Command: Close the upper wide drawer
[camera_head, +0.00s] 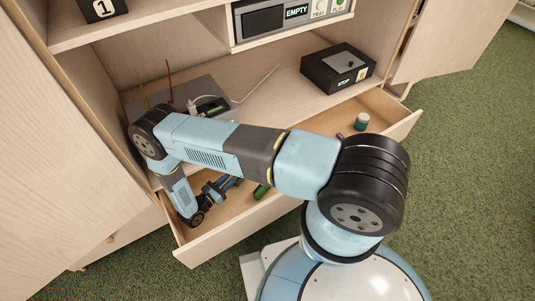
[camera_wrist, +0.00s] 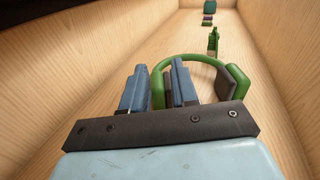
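The wide wooden drawer (camera_head: 235,234) below the cabinet's open shelf is pulled out. My arm reaches over it from the front. My gripper (camera_head: 230,184) is low inside the drawer, towards its left end. In the wrist view my gripper (camera_wrist: 159,84) shows two blue fingers standing apart, with a gap between them. Green headphones (camera_wrist: 205,60) lie in the drawer just beyond the fingers. Part of their green band shows through the gap; I cannot tell whether a finger touches them. The drawer's wooden side walls (camera_wrist: 55,65) rise on both sides.
A green-capped jar (camera_head: 361,121) stands in the drawer's right part. Other small items (camera_wrist: 213,40) lie along its floor. A black box (camera_head: 338,70) and a grey device (camera_head: 212,107) stand on the shelf above. Cabinet doors stand at both sides. Green carpet is free at right.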

